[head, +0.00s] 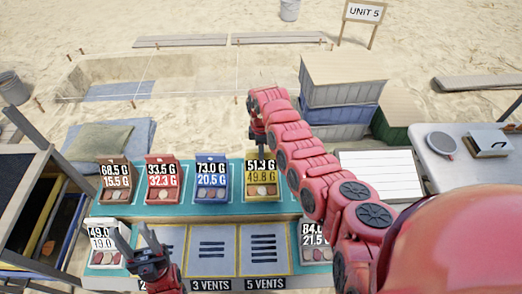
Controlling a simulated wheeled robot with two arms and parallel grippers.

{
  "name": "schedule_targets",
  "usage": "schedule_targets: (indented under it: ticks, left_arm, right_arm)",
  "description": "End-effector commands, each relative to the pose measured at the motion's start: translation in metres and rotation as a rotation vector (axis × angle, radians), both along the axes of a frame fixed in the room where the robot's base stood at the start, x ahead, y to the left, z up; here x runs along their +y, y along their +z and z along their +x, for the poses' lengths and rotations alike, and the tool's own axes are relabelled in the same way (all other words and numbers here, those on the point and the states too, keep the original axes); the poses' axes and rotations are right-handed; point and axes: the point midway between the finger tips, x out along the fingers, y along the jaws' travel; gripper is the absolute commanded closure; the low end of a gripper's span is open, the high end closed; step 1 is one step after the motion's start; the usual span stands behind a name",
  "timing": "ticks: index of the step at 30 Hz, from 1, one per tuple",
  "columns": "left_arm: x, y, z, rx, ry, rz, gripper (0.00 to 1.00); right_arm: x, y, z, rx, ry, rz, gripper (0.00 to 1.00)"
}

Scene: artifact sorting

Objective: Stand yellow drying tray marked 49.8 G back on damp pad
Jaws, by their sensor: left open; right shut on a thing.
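The yellow drying tray (262,182) is at the right end of the upper row, upright, with 51.3 G above 49.8 G on its face and small pieces along its front. Its base meets the teal pad-like strip (225,207) in the picture; I cannot tell whether it bears on it. My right gripper (258,148) reaches over from the right and is shut on the tray's top edge; its fingertips are mostly hidden. My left gripper (147,240) is open and empty over the lower row at the left. No label names the damp pad.
A red tray (162,180), a blue tray (211,180) and a brown tray (115,182) stand left of the yellow one. Crates (343,90) stand behind.

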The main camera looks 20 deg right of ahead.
Motion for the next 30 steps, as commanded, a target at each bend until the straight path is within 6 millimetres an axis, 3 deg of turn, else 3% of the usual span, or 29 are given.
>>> schedule_targets:
  ticks: [13,14,19,30]
  left_arm:
    - [-0.0001,0.0011,0.0,0.0,0.0,0.0,0.5]
    - [-0.0001,0.0011,0.0,0.0,0.0,0.0,0.5]
    - [0.0,0.002,-0.0001,0.0,0.0,0.0,0.5]
    - [0.0,0.0025,0.0,0.0,0.0,0.0,0.5]
  right_arm:
    - [0.0005,-0.0106,0.0001,-0.001,0.0,0.001,1.0]
    - [0.0004,-0.0108,0.0,-0.001,0.0,0.001,0.75]
    - [0.0004,-0.0098,0.0001,-0.002,-0.001,0.0,0.46]
    - [0.0002,-0.0059,0.0008,-0.003,0.0,0.0,0.46]
